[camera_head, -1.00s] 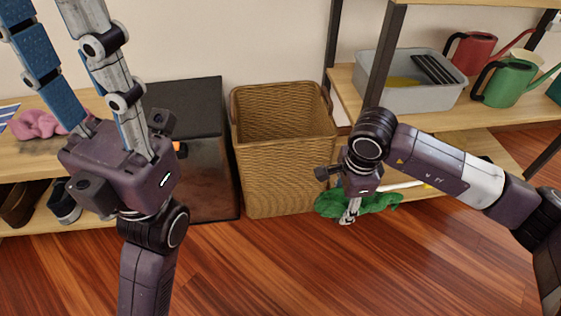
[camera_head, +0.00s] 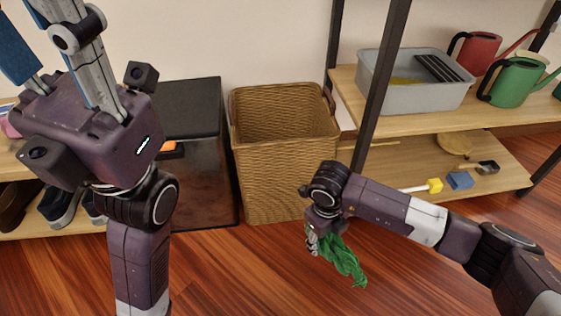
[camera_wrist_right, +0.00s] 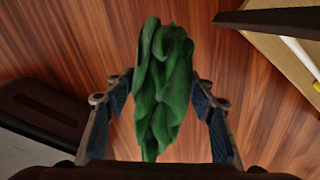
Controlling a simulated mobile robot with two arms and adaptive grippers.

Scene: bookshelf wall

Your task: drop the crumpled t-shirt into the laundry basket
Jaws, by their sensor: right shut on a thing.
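The crumpled green t-shirt (camera_head: 342,257) hangs from my right gripper (camera_head: 314,240), which is shut on it above the wooden floor. In the right wrist view the bunched t-shirt (camera_wrist_right: 163,85) sits between the two fingers (camera_wrist_right: 160,115). The brown wicker laundry basket (camera_head: 285,175) stands upright on the floor against the wall, open at the top. The t-shirt is in front of the basket and to its right, lower than its rim. The basket's bottom is hidden. My left gripper (camera_head: 42,40) points up at the upper left, its fingers apart and empty; their tips are out of frame.
A black cabinet (camera_head: 185,105) stands left of the basket. Right of it is a shelf with a dark post (camera_head: 380,85), a grey bin (camera_head: 415,95) and red and green watering cans (camera_head: 515,82). The lower shelf holds a blue block (camera_head: 460,180). The front floor is clear.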

